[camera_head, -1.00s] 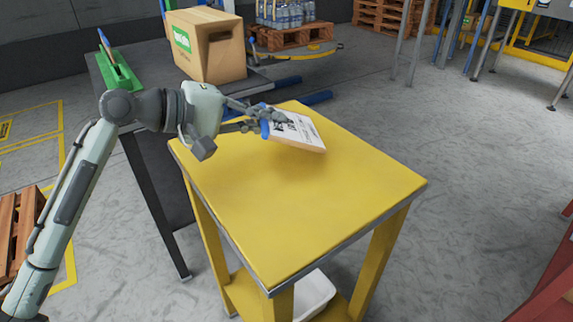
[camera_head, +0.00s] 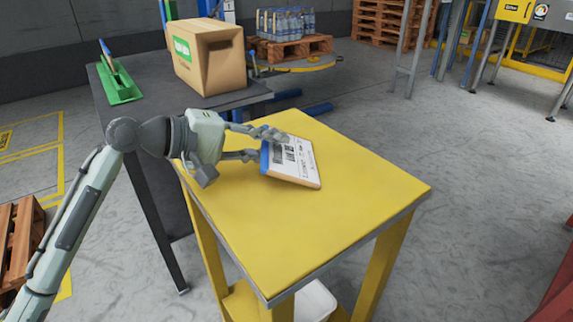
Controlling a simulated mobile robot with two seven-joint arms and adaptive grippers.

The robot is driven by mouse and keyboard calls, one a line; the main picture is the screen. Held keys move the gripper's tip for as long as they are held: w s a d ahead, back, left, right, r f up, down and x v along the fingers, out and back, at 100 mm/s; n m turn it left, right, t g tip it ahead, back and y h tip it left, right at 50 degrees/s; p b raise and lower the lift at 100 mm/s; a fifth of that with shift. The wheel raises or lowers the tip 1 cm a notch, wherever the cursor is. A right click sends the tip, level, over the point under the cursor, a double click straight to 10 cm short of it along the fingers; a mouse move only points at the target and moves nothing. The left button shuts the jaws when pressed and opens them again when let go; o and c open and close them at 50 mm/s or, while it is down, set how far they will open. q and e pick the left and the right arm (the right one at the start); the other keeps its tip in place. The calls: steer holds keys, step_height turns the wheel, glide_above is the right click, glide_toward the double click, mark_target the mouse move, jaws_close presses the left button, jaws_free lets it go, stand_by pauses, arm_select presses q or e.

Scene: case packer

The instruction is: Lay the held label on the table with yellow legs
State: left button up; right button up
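The label (camera_head: 293,163) is a thin white block with black print, a blue edge on its left and a tan side. It appears to rest on the yellow top of the table with yellow legs (camera_head: 335,215), near its far left part; a slight tilt cannot be ruled out. My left gripper (camera_head: 268,145) is at the label's left end with its fingers spread apart. One finger reaches along the label's far edge, the other ends close to the blue edge. Any contact there is unclear. My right gripper is not in view.
A dark table (camera_head: 140,88) behind on the left holds a cardboard box (camera_head: 212,62) and a green holder (camera_head: 119,88). A white bin (camera_head: 315,300) sits on the yellow table's lower shelf. The front and right of the yellow top are clear.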

arm_select(q)
steer(key=shift+s+a+r+p, duration=0.15)
steer(key=shift+a+r+p, duration=0.1)
steer(key=shift+a+p, duration=0.15)
steer(key=p+v, duration=0.2)
steer(key=v, duration=0.4)
steer(key=shift+p, duration=0.35)
steer(key=shift+s+a+r, duration=0.1)
steer(key=shift+s+a, duration=0.25)
steer(key=shift+a, duration=0.15)
steer(key=shift+r, duration=0.1)
steer(key=r+p, duration=0.2)
steer(key=shift+s+a+r+p, duration=0.1)
steer(key=shift+a+r+p, duration=0.05)
steer(key=shift+a+p, duration=0.2)
steer(key=r, duration=0.1)
steer(key=a+r, duration=0.1)
steer(key=r, duration=0.1)
steer(key=s+r, duration=0.1)
steer(key=shift+a+r, duration=0.25)
steer(key=shift+a, duration=0.15)
